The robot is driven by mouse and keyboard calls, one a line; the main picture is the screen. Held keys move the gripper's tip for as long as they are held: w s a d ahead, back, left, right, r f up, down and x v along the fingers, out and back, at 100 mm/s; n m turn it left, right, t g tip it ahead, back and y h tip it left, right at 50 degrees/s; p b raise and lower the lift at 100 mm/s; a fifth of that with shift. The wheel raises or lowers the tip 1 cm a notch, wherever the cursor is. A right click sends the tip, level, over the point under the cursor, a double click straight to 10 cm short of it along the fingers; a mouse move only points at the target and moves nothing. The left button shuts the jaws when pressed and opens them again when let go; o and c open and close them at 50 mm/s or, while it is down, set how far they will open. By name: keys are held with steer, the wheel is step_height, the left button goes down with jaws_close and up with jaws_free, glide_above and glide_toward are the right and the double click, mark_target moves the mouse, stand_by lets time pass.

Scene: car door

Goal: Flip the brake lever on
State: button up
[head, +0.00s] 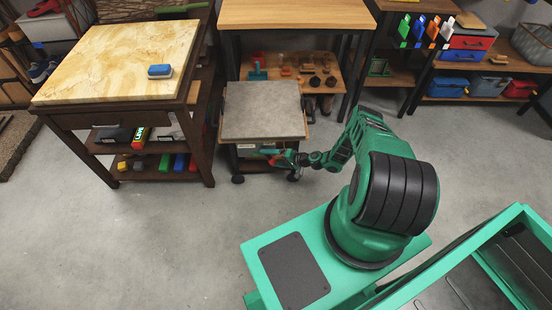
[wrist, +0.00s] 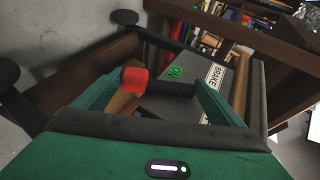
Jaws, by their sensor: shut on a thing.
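The brake lever (wrist: 134,80) shows in the wrist view as a red knob on a short black shaft. It lies crosswise between the fingers of my gripper (wrist: 160,82), which is shut on it. The green ON label (wrist: 175,72) is just beyond the shaft, and the white BRAKE label (wrist: 214,78) is to its right on a dark grey panel. In the head view my gripper (head: 274,156) reaches the front of a small wheeled cart (head: 263,112) with a grey top. The lever is too small to make out clearly there.
A wooden table (head: 120,62) with a blue sponge (head: 160,71) stands left of the cart. A workbench (head: 295,14) is behind it, and shelves (head: 480,55) with toolboxes are at the back right. The floor in front of the cart is clear.

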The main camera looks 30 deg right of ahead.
steer(key=shift+w+d, duration=0.1)
steer(key=shift+w, duration=0.05)
steer(key=o, duration=1.3)
steer(key=shift+f, duration=0.1)
steer(key=shift+c, duration=0.2)
steer(key=shift+s+d, duration=0.1)
steer(key=shift+s, duration=0.2)
steer(key=v, duration=1)
